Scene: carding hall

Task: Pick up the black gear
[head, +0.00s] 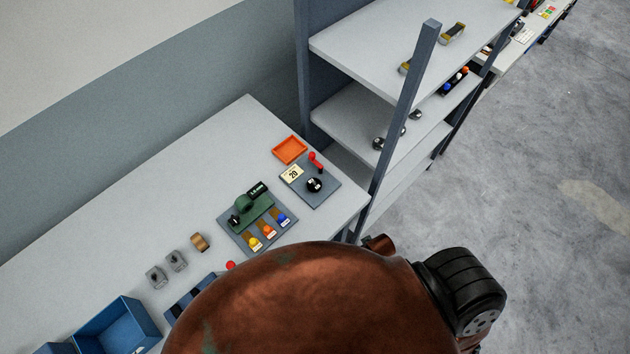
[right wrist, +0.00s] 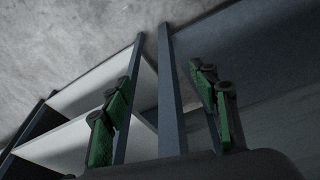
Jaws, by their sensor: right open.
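I cannot make out a clear gear. A round black piece (head: 314,184) lies on a grey plate with a "20" card and a red handle, on the table's right part. Small dark round parts (head: 378,143) sit on the middle shelf, too small to identify. My right gripper (right wrist: 160,75) shows in the right wrist view with green-padded fingers spread apart and nothing between them. Shelf posts and boards lie beyond it. My left gripper is not in view.
The grey table (head: 110,220) carries an orange tray (head: 290,150), a plate with a green device (head: 250,210) and blue bins (head: 115,325). A shelf rack (head: 410,95) with a dark upright post stands at the table's right end. Open floor (head: 540,180) lies to the right.

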